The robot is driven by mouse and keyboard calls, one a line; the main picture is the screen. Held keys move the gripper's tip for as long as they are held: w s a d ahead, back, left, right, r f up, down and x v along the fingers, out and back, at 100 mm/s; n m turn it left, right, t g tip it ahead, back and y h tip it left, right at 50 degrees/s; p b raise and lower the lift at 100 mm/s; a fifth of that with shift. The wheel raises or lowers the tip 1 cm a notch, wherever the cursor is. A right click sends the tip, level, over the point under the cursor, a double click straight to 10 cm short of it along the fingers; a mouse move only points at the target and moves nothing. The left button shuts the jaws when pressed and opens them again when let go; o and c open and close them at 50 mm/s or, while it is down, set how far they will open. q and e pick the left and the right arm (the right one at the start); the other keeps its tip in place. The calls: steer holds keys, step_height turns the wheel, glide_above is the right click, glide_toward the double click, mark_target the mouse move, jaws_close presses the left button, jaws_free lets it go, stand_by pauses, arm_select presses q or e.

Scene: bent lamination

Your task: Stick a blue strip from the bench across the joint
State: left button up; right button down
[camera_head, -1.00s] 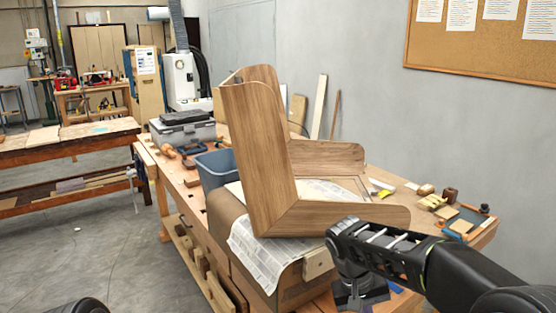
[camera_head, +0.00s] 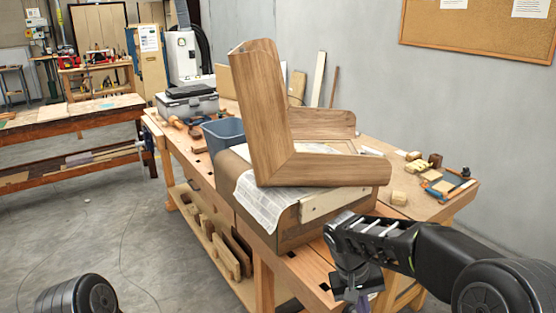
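The bent wooden piece (camera_head: 262,115) stands on a newspaper-covered block on the bench. Its upright board meets a lower board at a slanted joint (camera_head: 275,169), which shows bare wood. My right gripper (camera_head: 352,293) points down at the bench's near right edge, below and right of the joint and apart from it. Its fingers are dark and partly cut off, so I cannot tell if they are open. A small bluish patch shows beside it; I cannot tell whether it is a strip. My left gripper is out of view; only part of my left arm shows at the lower left.
Newspaper (camera_head: 262,203) hangs over the block's front. A blue-grey bin (camera_head: 222,133) and a grey toolbox (camera_head: 187,103) stand behind it on the workbench (camera_head: 293,268). Small wood blocks (camera_head: 399,198) and tools lie at the right. Open floor lies at the left.

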steer(key=shift+s+f, duration=0.2)
steer(key=shift+f, duration=0.15)
steer(key=s+f, duration=0.4)
steer(key=f, duration=1)
steer(key=shift+f, duration=0.15)
